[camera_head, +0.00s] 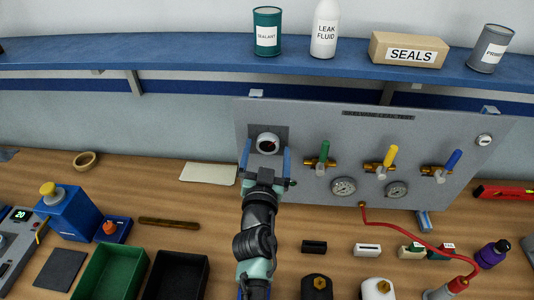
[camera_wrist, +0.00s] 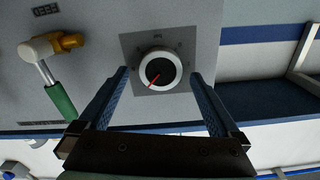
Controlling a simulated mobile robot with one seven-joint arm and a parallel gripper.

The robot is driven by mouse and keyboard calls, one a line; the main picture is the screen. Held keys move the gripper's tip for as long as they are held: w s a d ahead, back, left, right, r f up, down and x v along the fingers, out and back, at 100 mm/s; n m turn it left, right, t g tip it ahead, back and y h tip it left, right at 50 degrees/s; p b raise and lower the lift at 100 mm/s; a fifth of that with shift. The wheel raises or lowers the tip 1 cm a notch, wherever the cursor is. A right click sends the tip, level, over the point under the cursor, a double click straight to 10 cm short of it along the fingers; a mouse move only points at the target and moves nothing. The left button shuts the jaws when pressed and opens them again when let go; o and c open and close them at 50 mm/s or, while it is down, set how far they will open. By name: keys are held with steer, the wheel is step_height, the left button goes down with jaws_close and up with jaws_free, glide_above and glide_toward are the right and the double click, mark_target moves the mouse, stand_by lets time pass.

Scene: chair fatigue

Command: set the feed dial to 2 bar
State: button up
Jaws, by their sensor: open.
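The feed dial (camera_head: 268,143) is a round knob with a white rim and dark face on the upper left of the grey panel (camera_head: 225,0). In the wrist view the dial (camera_wrist: 160,71) sits on a darker square plate with small marks around it. Its red pointer aims to the lower left in that view; the mark values are too small to read. My gripper (camera_head: 266,158) is open in front of the dial. In the wrist view the two blue fingers of my gripper (camera_wrist: 160,88) stand on either side of the dial, apart from its rim.
Green (camera_head: 324,150), yellow (camera_head: 390,156) and blue (camera_head: 453,160) valve handles stand right of the dial, with two gauges below. A blue shelf (camera_head: 180,52) with containers runs above. A red hose (camera_head: 410,233) crosses the bench at right.

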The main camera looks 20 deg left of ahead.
steer(key=shift+w+a, duration=0.1)
steer(key=shift+w, duration=0.1)
steer(key=c, duration=1.4)
